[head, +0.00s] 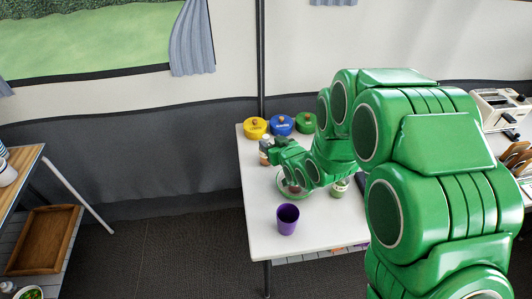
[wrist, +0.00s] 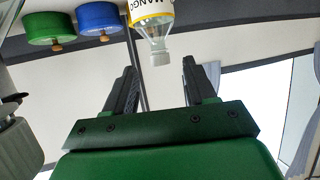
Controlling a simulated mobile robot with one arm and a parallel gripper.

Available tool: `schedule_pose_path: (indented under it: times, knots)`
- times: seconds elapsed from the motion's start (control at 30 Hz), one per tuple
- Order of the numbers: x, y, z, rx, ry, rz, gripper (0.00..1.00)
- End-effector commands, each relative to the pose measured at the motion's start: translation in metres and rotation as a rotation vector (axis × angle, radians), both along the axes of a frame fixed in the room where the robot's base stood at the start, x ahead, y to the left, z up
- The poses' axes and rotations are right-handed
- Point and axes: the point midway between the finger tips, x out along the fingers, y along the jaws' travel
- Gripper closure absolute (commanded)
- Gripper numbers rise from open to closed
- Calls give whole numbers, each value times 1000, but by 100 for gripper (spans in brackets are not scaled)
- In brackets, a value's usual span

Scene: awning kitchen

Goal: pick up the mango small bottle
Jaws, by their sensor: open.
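The mango small bottle (wrist: 152,22) has a clear neck and a white and yellow label reading MANGO. The wrist view is upside down, so the bottle stands upright. In the head view, a small bottle shape (head: 264,157) shows at the white table's left side, partly covered by my gripper (head: 273,150). In the wrist view, my gripper (wrist: 158,68) is open, and the bottle lies ahead of the gap between its two dark fingers. I see no contact between the fingers and the bottle.
Yellow (head: 256,128), blue (head: 281,125) and green (head: 305,122) lidded canisters stand along the table's back edge. A bowl (head: 283,188) sits under my arm. A purple cup (head: 288,219) stands nearer the front. The white table (head: 257,213) is clear around the cup.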

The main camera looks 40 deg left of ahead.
Motion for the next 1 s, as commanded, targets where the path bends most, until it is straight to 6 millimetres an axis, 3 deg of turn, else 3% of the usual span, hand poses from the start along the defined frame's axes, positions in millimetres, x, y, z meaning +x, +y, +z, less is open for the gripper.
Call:
schedule_pose_path:
  times: [0.6, 0.87, 1.0]
  knots:
    - [23, 40, -18, 2, -1, -1, 45]
    - [24, 42, -19, 1, 0, -1, 45]
    - [23, 42, -19, 1, -1, -1, 64]
